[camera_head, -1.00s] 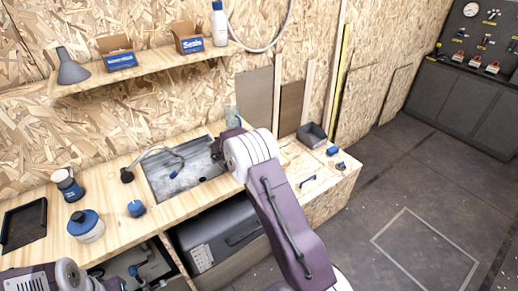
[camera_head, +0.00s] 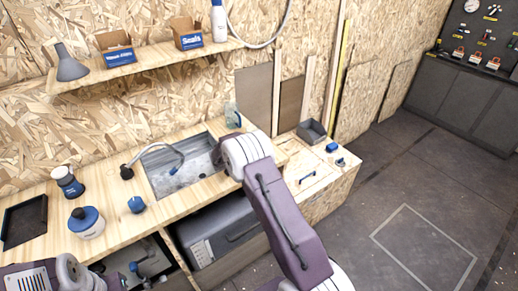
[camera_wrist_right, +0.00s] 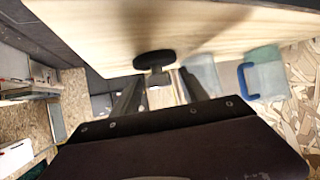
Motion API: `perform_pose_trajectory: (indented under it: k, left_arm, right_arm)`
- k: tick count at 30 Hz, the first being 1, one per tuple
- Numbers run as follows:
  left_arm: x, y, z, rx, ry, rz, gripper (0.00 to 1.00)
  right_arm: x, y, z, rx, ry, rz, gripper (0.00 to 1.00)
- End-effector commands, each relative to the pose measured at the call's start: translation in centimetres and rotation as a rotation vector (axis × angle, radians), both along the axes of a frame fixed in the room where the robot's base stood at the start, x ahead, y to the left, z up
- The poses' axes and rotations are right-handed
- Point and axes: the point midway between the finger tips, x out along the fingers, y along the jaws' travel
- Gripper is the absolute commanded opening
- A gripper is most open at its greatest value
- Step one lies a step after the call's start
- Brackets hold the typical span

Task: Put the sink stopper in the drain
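The sink (camera_head: 190,174) is a grey metal basin set in the wooden counter; a small dark spot on its floor may be the drain. In the right wrist view a black round disc with a small light stem, likely the stopper (camera_wrist_right: 154,60), shows against pale wood. My right gripper (camera_wrist_right: 160,82) has its fingers apart on either side of the stem, just short of the disc; I see no finger touching it. In the head view my right arm hides this gripper and the stopper. Only a part of my left arm shows at the bottom left; its gripper is out of view.
A curved faucet (camera_head: 150,152) reaches over the sink. A grey bin (camera_head: 311,131) is at right.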

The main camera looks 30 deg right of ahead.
Motion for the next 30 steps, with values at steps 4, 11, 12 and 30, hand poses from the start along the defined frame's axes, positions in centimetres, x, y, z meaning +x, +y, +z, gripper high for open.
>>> perform_pose_trajectory:
  k: [4, 11, 12, 30]
  left_arm:
    - [0.0, 0.0, 0.0, 0.0, 0.0, 0.0, 0.36]
    - [0.0, 0.0, 0.0, 0.0, 0.0, 0.0, 0.36]
    - [0.0, 0.0, -0.2, 0.0, 0.0, 0.0, 0.36]
    - [0.0, 0.0, -1.5, 0.0, 0.0, 0.0, 0.36]
  right_arm:
    - [0.0, 0.0, 0.0, 0.0, 0.0, 0.0, 0.51]
    - [-0.7, 1.8, 1.2, 0.001, -0.002, 0.004, 0.51]
    - [-1.2, 2.6, 1.7, 0.0, -0.002, 0.005, 0.51]
    - [-4.8, 9.4, 6.1, -0.001, 0.001, 0.0, 0.51]
